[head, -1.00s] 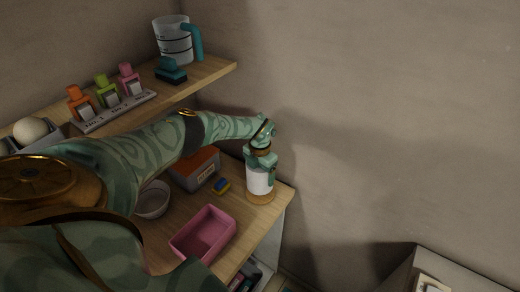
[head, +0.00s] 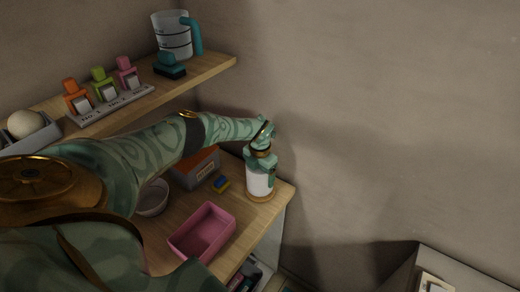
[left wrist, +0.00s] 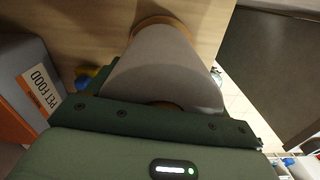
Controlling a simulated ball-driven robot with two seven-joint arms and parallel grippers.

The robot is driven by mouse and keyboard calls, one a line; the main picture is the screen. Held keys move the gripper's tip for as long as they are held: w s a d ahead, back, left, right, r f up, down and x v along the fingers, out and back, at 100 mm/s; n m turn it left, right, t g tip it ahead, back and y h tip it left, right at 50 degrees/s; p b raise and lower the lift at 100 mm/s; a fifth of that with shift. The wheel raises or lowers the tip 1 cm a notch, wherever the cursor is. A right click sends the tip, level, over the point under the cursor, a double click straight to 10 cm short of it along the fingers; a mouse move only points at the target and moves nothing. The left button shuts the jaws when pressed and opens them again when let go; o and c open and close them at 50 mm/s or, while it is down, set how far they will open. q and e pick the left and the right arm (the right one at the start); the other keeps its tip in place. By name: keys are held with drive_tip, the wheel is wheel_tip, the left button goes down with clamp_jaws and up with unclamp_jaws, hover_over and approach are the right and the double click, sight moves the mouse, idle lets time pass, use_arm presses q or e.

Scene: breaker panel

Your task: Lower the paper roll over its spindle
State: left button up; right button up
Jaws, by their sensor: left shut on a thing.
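The white paper roll (head: 260,183) is upright at the shelf's right corner, just over the round wooden spindle base (head: 263,200). In the left wrist view the roll (left wrist: 165,65) is seen from above, with the base's rim (left wrist: 166,22) showing past its far end. My left gripper (head: 262,166) is shut on the roll's upper part, and its dark green jaws (left wrist: 160,116) cross the near end of the roll. Something brownish shows in the roll's opening. The spindle shaft is mostly hidden, and I cannot tell whether the roll touches the base. My right gripper is out of view.
A pink bin (head: 203,232), a white bowl (head: 152,198), a blue-and-yellow item (head: 221,184) and a pet food box (left wrist: 35,88) share the lower shelf. Bare wall lies right of the roll.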

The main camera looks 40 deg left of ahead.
use_arm(q)
drive_tip(key=shift+r+p, duration=6.05)
drive_tip(key=shift+r, duration=0.65)
